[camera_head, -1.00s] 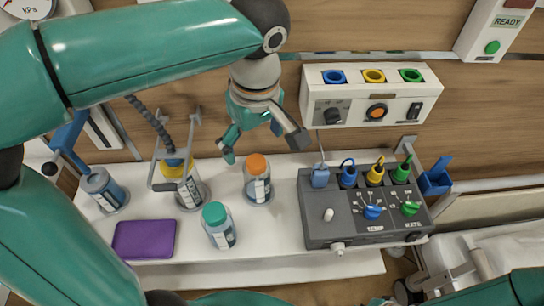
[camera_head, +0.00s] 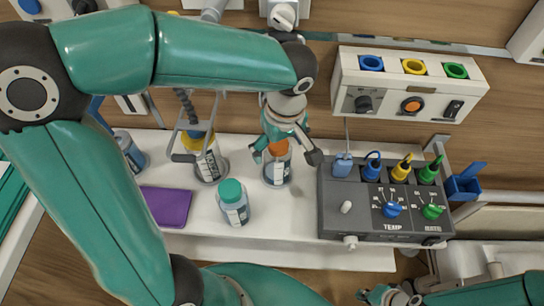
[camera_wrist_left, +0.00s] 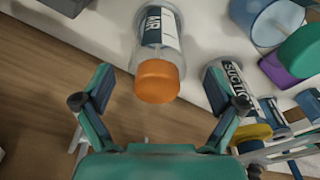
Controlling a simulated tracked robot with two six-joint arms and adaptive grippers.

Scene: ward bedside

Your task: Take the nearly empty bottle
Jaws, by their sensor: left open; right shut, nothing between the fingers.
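An orange-capped clear bottle (camera_head: 277,172) stands upright on the white shelf (camera_head: 290,222). My left gripper (camera_head: 287,155) is open just above it, fingers on either side of the orange cap and apart from it. In the left wrist view the orange cap (camera_wrist_left: 158,82) lies between the spread fingers. A green-capped bottle (camera_head: 234,206) stands in front and to the left. A yellow-capped bottle (camera_head: 208,165) stands at a metal bracket. A grey-blue bottle (camera_head: 131,152) is partly hidden by my left arm. Fill levels are hard to tell. My right gripper (camera_head: 370,295) is shut and empty at the bottom edge.
A grey control box (camera_head: 335,212) with coloured plugs stands close to the right of the orange-capped bottle. A purple pad (camera_head: 167,206) lies at the left. A wall panel (camera_head: 385,100) with coloured sockets is behind. The shelf's front middle is clear.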

